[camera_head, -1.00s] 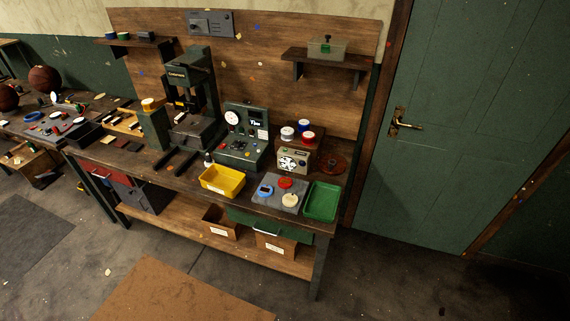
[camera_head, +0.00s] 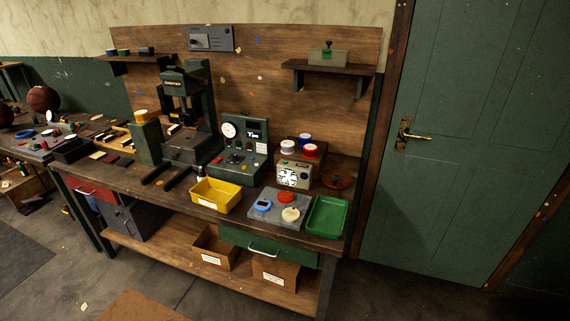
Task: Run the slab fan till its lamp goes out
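The green control panel (camera_head: 239,150) has a white dial, a small lit display and several coloured buttons. No lit lamp on the beige box can be made out. Neither of my grippers is in view.
A yellow bin (camera_head: 216,195) and a green tray (camera_head: 326,217) flank the slab at the bench's front edge. A dark press (camera_head: 184,115) stands left of the panel. White, blue and red spools sit behind the beige box. A closed green door (camera_head: 465,150) is at right.

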